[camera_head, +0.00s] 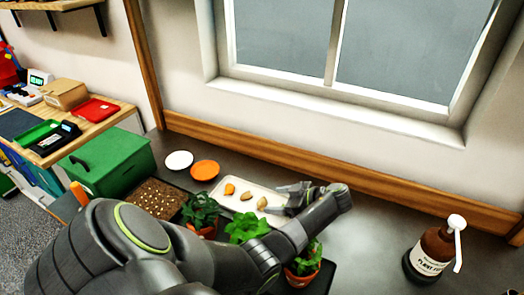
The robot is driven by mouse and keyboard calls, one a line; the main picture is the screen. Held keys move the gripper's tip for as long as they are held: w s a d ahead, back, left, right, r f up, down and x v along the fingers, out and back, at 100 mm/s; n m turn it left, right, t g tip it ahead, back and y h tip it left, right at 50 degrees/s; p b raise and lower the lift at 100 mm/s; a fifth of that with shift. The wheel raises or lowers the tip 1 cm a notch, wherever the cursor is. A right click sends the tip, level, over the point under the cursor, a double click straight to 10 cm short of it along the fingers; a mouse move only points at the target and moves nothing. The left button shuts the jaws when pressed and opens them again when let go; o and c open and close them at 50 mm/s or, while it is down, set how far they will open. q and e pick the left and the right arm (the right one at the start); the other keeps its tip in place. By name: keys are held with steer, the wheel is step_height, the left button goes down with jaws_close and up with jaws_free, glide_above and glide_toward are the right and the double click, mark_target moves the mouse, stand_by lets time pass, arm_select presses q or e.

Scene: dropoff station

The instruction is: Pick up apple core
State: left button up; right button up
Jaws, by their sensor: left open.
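A white tray (222,201) lies on the dark counter below the window. Three small scraps lie on it in a row: an orange-brown one (229,189) on the left, a tan one (246,196) in the middle and a brownish one (262,203) on the right. They are too small to tell which is the apple core. My left gripper (280,199) is open over the tray's right part, its fingers pointing left, just right of the rightmost scrap. I cannot tell its height above the tray. My left arm hides part of the counter's front. My right gripper is out of view.
Potted plants (248,228) stand close in front of the tray, beside my arm. A soil tray (157,198), a green box (112,160), a white saucer (179,160) and an orange saucer (205,170) are to the left. A brown pump bottle (432,252) stands right; the counter between is clear.

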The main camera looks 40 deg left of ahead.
mark_target(262, 201)
arm_select(q)
steer(key=shift+s+a+f, duration=0.2)
steer(key=shift+s+a, duration=0.1)
steer(key=shift+a, duration=0.25)
steer(key=shift+s+a+p, duration=0.15)
steer(key=shift+a+p, duration=0.1)
steer(key=shift+p, duration=0.15)
steer(key=p+x, duration=0.1)
steer(key=x, duration=0.2)
steer(key=shift+s+a+f+p, duration=0.15)
steer(key=shift+f+p, duration=0.05)
steer(key=shift+p, duration=0.15)
steer(key=shift+s+a+f, duration=0.15)
steer(key=shift+a+f, duration=0.15)
steer(key=shift+a, duration=0.1)
steer(key=shift+c, duration=1)
steer(key=c, duration=0.7)
steer(key=shift+c, duration=0.7)
